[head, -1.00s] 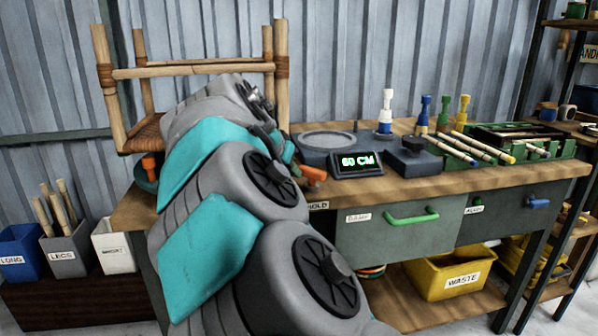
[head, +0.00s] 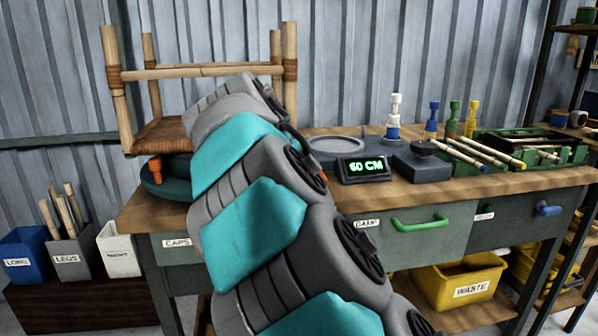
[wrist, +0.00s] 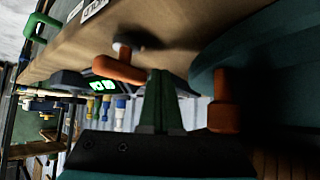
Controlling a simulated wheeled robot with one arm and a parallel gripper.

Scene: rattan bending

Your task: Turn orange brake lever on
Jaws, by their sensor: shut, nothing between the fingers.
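An orange lever (wrist: 118,69) with a round grey pivot shows in the wrist view, at the wooden bench's edge. It lies just left of my fingertips in that picture; I cannot tell whether they touch it. My gripper (wrist: 161,76) is shut and empty, its dark green fingers together. A second orange piece (wrist: 222,100) stands upright by the teal round base, right of the fingers. In the head view, this piece (head: 155,168) shows at the bench's left. Only a sliver of orange (head: 323,178) shows beside my arm there; my arm hides the gripper.
A rattan chair frame (head: 200,72) stands on the bench's left over the teal base (head: 168,185). A "60 CM" display (head: 363,169), dark blocks and coloured pegs stand further right. Drawers with handles (head: 419,222) line the front. A yellow waste bin (head: 458,285) sits below.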

